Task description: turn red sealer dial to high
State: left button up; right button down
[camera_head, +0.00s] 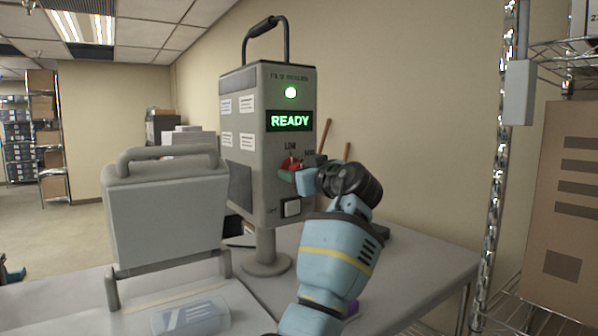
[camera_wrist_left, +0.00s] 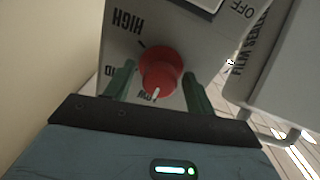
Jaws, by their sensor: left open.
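The red dial (camera_wrist_left: 160,70) is on the front of the grey sealer (camera_head: 240,130), whose green display reads READY. In the left wrist view the dial's white pointer aims at the bottom of the picture, beside a partly hidden LOW label. The HIGH label (camera_wrist_left: 127,22) is at upper left. My left gripper (camera_wrist_left: 160,88) is open, with one green finger on each side of the dial; I cannot tell whether they touch it. In the head view my left gripper (camera_head: 292,172) covers much of the dial. My right gripper is not in view.
A grey machine with a handle (camera_head: 165,210) stands left of the sealer on the white table (camera_head: 420,270). A clear package (camera_head: 190,315) lies in front. A metal wire rack (camera_head: 495,180) and a cardboard box (camera_head: 565,210) are at right.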

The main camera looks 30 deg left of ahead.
pick_arm(q)
jog(key=shift+c, duration=0.2)
jog(key=c, duration=0.9)
